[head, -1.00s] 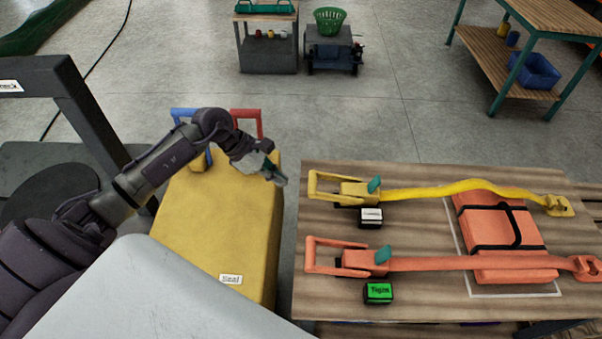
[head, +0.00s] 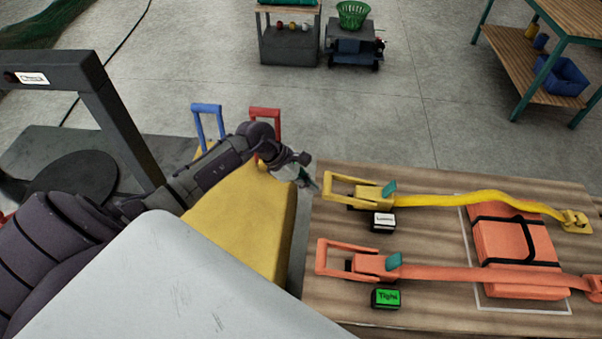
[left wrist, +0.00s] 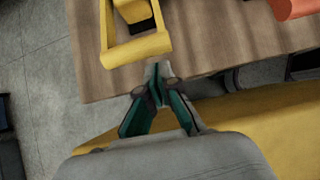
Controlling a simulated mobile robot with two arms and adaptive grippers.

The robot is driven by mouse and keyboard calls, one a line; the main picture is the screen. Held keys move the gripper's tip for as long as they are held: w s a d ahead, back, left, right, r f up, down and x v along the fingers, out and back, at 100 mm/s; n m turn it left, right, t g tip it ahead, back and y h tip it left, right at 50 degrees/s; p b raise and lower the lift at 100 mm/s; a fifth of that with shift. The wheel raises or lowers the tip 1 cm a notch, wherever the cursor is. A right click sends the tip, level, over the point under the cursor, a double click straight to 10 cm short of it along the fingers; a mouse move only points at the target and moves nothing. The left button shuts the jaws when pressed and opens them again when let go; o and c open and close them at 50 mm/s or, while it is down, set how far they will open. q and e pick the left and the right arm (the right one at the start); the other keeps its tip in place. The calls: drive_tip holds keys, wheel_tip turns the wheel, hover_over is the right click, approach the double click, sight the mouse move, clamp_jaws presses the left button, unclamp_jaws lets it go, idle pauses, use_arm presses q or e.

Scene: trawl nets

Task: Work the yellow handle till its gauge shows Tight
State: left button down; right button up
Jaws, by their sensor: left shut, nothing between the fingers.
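The yellow handle (head: 338,190) is a frame at the left end of a yellow ratchet on the wooden table; it also shows in the left wrist view (left wrist: 136,50). Its yellow strap (head: 470,200) runs right, loosely waved, over an orange pack. Its gauge (head: 383,222) is a small black box with a white face; its word is too small to read surely. My left gripper (head: 314,187) is shut and empty, just left of the handle. In the left wrist view its fingertips (left wrist: 157,72) are close to the handle's end bar; contact cannot be told. My right gripper is not in view.
An orange ratchet (head: 372,265) lies nearer on the table, its gauge (head: 386,298) green and reading Tight. The orange pack (head: 515,250) lies under both straps. A yellow case (head: 245,225) with blue and red handles stands left of the table (head: 440,318).

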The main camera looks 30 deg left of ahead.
use_arm(q)
drive_tip(key=shift+x, duration=1.65)
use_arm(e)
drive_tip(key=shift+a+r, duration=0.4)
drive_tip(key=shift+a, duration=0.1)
use_arm(q)
drive_tip(key=shift+a, duration=0.1)
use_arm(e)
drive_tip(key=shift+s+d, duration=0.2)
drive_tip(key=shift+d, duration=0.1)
